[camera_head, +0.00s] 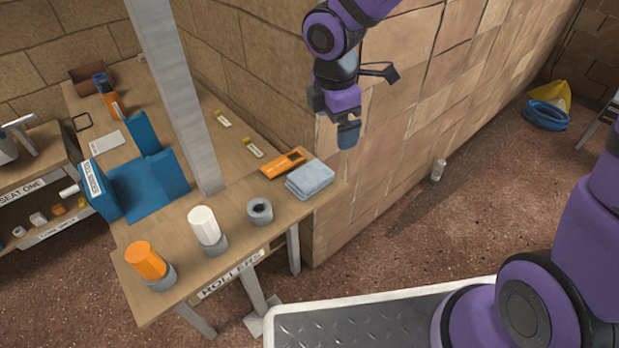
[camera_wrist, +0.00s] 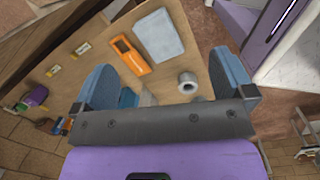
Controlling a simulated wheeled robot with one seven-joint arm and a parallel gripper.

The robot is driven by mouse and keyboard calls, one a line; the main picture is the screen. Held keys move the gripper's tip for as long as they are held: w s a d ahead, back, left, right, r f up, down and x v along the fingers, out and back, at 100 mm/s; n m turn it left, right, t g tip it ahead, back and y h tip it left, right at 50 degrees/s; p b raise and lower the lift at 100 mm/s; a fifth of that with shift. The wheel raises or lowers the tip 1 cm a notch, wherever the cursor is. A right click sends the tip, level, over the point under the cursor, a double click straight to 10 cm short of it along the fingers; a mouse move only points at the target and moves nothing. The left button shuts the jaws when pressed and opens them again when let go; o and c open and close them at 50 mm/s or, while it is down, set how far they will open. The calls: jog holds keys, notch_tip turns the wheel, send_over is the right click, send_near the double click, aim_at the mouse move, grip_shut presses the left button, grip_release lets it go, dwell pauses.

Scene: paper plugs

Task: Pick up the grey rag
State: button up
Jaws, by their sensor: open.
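The grey rag (camera_head: 310,179) is a folded, light blue-grey cloth lying flat near the right end of the wooden bench (camera_head: 240,203). In the wrist view the rag (camera_wrist: 159,36) shows whole, ahead of the fingers and between their lines. My gripper (camera_head: 349,133) hangs in the air up and to the right of the rag in the head view, apart from it. In the wrist view my gripper (camera_wrist: 172,85) has its two blue fingers wide apart with nothing between them.
An orange item (camera_head: 283,164) lies close beside the rag. A grey ring (camera_head: 260,211), a white roller (camera_head: 205,226) and an orange roller (camera_head: 146,261) stand along the front of the bench. A grey post (camera_head: 177,95) rises behind them. A brick wall (camera_head: 400,110) stands right of the bench.

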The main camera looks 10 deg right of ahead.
aim_at(309, 175)
jog(key=a+f+n, duration=0.3)
jog(key=a+f, duration=0.2)
jog(key=shift+a+n+g+y, duration=0.1)
jog(key=shift+n+g+y, duration=0.3)
notch_tip(309, 175, down, 5)
jog(key=shift+f, duration=0.1)
jog(key=shift+w+d+f, duration=0.1)
jog(key=shift+w+f, duration=0.1)
jog(key=shift+f, duration=1.1)
jog(key=shift+w+d+f, duration=0.1)
jog(key=shift+w+f, duration=0.05)
jog(key=shift+f, duration=1.15)
jog(key=c, duration=1)
